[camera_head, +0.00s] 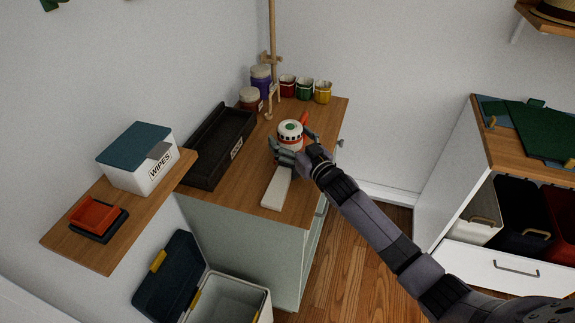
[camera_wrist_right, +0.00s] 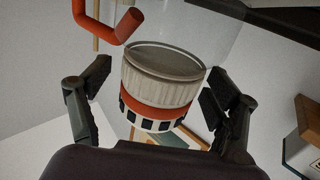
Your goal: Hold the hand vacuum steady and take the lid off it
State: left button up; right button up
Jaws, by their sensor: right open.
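The hand vacuum (camera_head: 290,131) stands on the wooden cabinet top, with a round white top, dark marks around its rim and an orange handle. In the right wrist view the vacuum (camera_wrist_right: 160,85) shows a ribbed pale ring, an orange band and a black-and-white checked band. The seam of its lid cannot be made out for sure. My right gripper (camera_head: 292,151) is open around the vacuum. In the wrist view its fingers (camera_wrist_right: 155,88) stand on either side of the ribbed ring, with gaps visible. My left gripper is not in view.
A pale flat slab (camera_head: 276,188) lies in front of the vacuum. A black tray (camera_head: 199,168) is to its left; jars (camera_head: 261,78) and small coloured pots (camera_head: 304,89) stand behind. A wipes box (camera_head: 139,165) sits on the left shelf. An open bin (camera_head: 228,294) is below.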

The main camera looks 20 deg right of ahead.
jog(key=shift+c, duration=0.2)
grip_shut()
jog(key=shift+r, duration=0.15)
dwell(0.8)
